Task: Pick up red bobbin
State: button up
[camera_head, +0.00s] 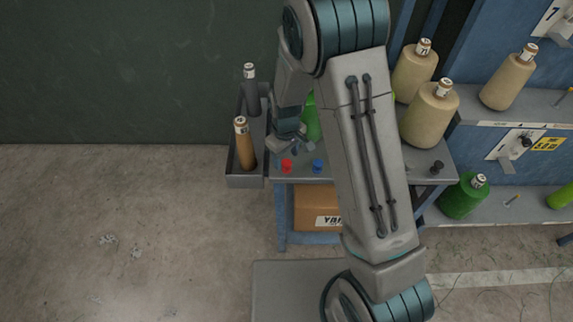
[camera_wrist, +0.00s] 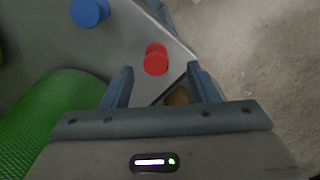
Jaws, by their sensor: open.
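The red bobbin (camera_head: 286,166) stands on the grey tabletop near its front left corner in the head view. In the wrist view the red bobbin (camera_wrist: 156,60) shows ahead of and between the two fingertips, near the table's edge. My gripper (camera_wrist: 161,78) is open, with nothing held between its fingers. In the head view my gripper (camera_head: 291,146) is just behind the bobbin and above the table; its fingers are partly hard to make out. I cannot tell whether a finger touches the bobbin.
A blue bobbin (camera_head: 318,166) stands right of the red one. A green spool (camera_wrist: 50,115) is close beside my gripper. A grey tray (camera_head: 246,181) with brown (camera_head: 244,143) and dark cones adjoins the table's left. Beige cones (camera_head: 430,115) stand right. A cardboard box (camera_head: 317,207) sits below.

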aim_at(286, 163)
jog(key=shift+w+f+p, duration=0.15)
jog(key=shift+f+p, duration=0.2)
jog(key=shift+f, duration=0.9)
jog(key=shift+w+f+p, duration=0.15)
jog(key=shift+f+p, duration=0.2)
jog(key=shift+f, duration=0.9)
jog(key=c, duration=1)
